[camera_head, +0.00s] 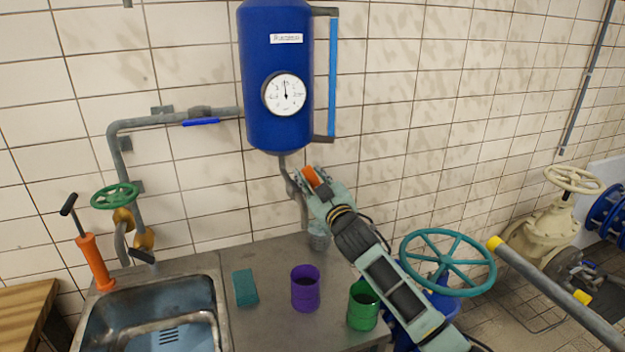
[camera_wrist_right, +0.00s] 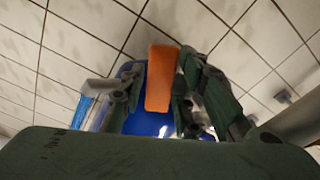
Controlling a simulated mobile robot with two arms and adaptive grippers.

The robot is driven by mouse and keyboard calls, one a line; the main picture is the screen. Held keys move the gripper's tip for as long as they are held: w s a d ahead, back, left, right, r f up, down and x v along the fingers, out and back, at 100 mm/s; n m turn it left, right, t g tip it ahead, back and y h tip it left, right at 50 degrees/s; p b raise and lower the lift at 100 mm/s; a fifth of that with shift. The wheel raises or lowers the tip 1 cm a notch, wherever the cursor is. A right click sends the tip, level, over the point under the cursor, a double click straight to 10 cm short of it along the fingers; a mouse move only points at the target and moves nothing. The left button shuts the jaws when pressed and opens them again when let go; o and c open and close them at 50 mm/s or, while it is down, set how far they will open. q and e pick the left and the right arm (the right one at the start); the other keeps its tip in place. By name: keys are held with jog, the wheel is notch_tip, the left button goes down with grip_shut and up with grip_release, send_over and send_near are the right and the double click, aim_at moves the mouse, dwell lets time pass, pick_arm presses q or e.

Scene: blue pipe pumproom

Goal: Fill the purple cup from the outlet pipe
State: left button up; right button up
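The purple cup (camera_head: 305,291) stands upright on the steel counter, left of a green cup (camera_head: 363,306); its inside looks dark. The grey outlet pipe (camera_head: 285,167) runs down from the bottom of the blue tank (camera_head: 278,75), behind and above the purple cup. My right gripper (camera_head: 312,181) is up at this pipe, at an orange handle (camera_head: 313,177). In the right wrist view the orange handle (camera_wrist_right: 161,78) lies between my two fingers; whether both press on it is unclear. My left gripper is not in view.
A clear jar (camera_head: 319,236) stands on the counter near the wall, below the pipe. A teal sponge (camera_head: 245,288) lies left of the purple cup, beside the sink (camera_head: 155,305). A teal valve wheel (camera_head: 447,262) stands right of my right arm.

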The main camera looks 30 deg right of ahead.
jog(key=shift+s+a+f, duration=0.1)
jog(key=shift+s+f, duration=0.05)
jog(key=shift+s, duration=0.25)
jog(key=v, duration=1.1)
jog(key=shift+s, duration=0.1)
